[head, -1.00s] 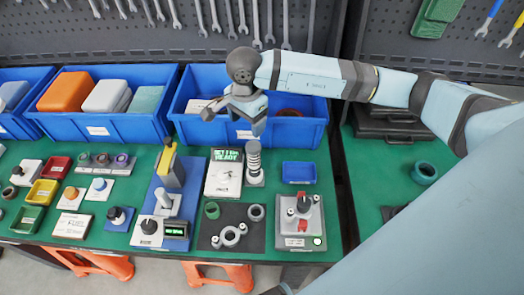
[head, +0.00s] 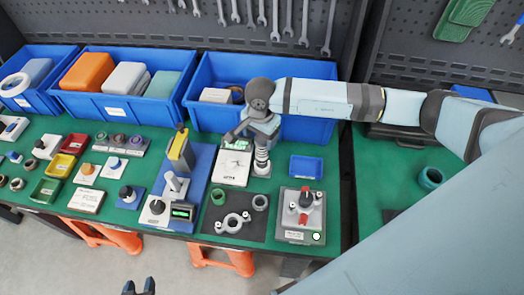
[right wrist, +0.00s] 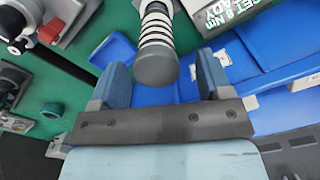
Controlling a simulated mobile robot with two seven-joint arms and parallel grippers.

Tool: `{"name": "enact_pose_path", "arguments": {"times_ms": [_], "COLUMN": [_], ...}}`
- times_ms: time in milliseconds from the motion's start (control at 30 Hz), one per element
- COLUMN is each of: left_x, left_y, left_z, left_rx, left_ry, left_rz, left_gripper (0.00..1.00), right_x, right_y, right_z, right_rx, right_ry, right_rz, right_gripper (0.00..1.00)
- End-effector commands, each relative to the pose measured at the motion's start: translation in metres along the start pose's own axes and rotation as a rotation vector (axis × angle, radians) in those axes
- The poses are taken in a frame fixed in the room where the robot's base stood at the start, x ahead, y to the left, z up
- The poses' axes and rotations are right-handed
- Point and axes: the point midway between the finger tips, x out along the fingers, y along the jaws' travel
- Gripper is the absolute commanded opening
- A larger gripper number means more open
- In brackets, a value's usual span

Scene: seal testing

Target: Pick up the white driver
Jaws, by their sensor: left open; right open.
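The white driver (head: 262,160), a white cylinder with dark bands, stands upright beside a white panel with a display (head: 233,166). My right gripper (head: 252,141) is open around the top part of the driver in the head view, hiding some of it. In the right wrist view, the driver's banded body and grey round end (right wrist: 156,65) show between the two open fingers (right wrist: 162,75). I see a gap on both sides, and the gripper is not closed on it. My left gripper (head: 138,287) is open and empty at the bottom edge of the head view, low in front of the table.
A large blue bin (head: 205,118) stands just behind the right gripper. A small blue tray (head: 306,166) and a grey fixture with a red knob (head: 302,217) lie to the right. A yellow-topped stand (head: 180,150) is to the left. Orange stools (head: 222,260) are under the table.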

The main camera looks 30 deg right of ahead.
Motion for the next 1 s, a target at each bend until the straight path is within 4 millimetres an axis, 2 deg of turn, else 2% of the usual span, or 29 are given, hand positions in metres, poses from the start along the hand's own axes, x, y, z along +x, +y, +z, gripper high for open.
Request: {"name": "enact_pose_path", "arguments": {"times_ms": [167, 300, 600, 800, 867, 1000], "left_x": [-0.009, -0.011, -0.010, -0.010, -0.010, -0.011], "left_y": [0.000, -0.001, -0.001, -0.001, -0.001, -0.001], "left_z": [-0.011, -0.011, -0.009, -0.009, -0.009, -0.009], "left_rx": [0.001, -0.001, -0.002, -0.003, -0.003, -0.003], "left_ry": [-0.002, -0.002, -0.006, -0.007, -0.007, -0.007], "left_rz": [-0.003, -0.006, -0.007, -0.007, -0.007, -0.006], "left_gripper": [0.43, 0.43, 0.43, 0.43, 0.43, 0.43], "right_x": [0.024, 0.042, 0.048, 0.048, 0.048, 0.047], "right_y": [0.006, 0.005, 0.005, 0.005, 0.005, 0.005], "right_z": [-0.003, -0.003, -0.004, -0.004, -0.004, -0.004], "right_rx": [0.003, 0.001, 0.001, 0.001, 0.001, 0.001], "right_ry": [-0.002, -0.002, 0.000, 0.000, 0.000, 0.000], "right_rz": [0.006, 0.003, 0.001, 0.002, 0.002, 0.000], "right_gripper": [0.72, 0.72, 0.72, 0.26, 0.13, 0.13]}}
